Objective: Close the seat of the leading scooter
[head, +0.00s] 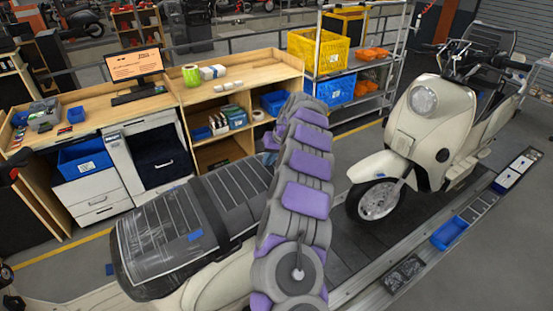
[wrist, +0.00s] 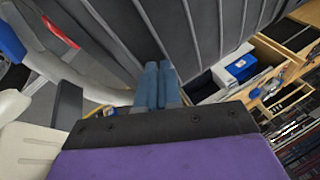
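A cream scooter (head: 215,287) fills the lower left of the head view. Its long dark ribbed seat (head: 165,240) has clear plastic over its left part. My arm covers the right end of the seat, so I cannot tell whether it is raised there. A second cream scooter (head: 420,130) stands behind it at right.
Wooden workbenches (head: 232,75) with a monitor (head: 136,66) and drawers line the back left. A metal rack holds a yellow crate (head: 318,50) and a blue crate (head: 335,91). A rail with a blue tray (head: 449,233) runs along the right of the conveyor.

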